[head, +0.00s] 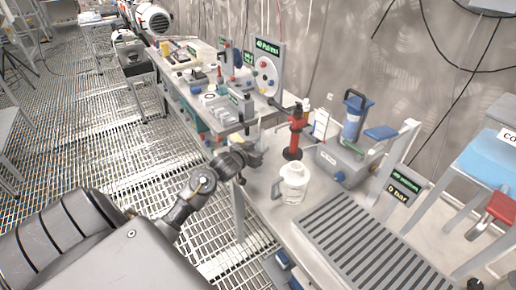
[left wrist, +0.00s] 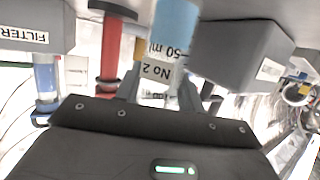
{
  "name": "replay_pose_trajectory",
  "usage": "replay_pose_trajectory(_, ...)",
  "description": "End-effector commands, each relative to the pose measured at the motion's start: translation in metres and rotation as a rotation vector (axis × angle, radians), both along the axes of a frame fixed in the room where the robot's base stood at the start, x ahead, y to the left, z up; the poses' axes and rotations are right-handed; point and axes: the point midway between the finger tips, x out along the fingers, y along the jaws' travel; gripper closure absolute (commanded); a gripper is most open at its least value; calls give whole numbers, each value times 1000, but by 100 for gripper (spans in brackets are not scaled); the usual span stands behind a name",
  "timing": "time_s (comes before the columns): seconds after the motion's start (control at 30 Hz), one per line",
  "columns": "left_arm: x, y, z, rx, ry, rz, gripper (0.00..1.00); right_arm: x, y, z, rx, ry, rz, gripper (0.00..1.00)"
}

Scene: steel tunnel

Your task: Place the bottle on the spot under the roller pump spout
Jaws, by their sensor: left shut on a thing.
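My left gripper (head: 256,156) is at the front edge of the steel bench, left of a red hand pump. In the left wrist view it is shut on a small bottle (left wrist: 172,45) with blue contents and a white label reading "No 2" and "50 ml". The bottle is too small in the head view to make out its pose. A panel with a pale round disc (head: 265,75) and a green display stands farther back; it may be the roller pump. I cannot make out its spout or the spot under it. My right gripper is not in view.
The red hand pump (head: 294,135) and a clear jug (head: 292,184) stand close to my left gripper. A grey box (head: 343,162) with a blue filter cylinder (head: 354,117) stands behind the jug. A slatted grate (head: 365,240) lies at the near right.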

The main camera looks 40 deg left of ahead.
Motion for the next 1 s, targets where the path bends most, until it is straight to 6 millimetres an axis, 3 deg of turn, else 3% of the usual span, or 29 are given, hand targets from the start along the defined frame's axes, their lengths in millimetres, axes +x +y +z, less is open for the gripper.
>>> replay_pose_trajectory(0.17, 0, 0, -3, -1, 0, 0, 85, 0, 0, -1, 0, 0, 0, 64)
replay_pose_trajectory(0.2, 0, 0, -3, -1, 0, 0, 59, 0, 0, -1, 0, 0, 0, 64)
replay_pose_trajectory(0.37, 0, 0, -2, 0, 0, 0, 40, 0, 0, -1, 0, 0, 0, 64)
replay_pose_trajectory(0.7, -1, 0, 2, 1, 0, 0, 40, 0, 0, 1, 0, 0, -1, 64)
replay_pose_trajectory(0.87, -23, -2, 7, 2, 0, -1, 40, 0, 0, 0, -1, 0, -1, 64)
replay_pose_trajectory(1.0, -53, -6, 16, 2, 1, -1, 40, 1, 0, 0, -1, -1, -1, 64)
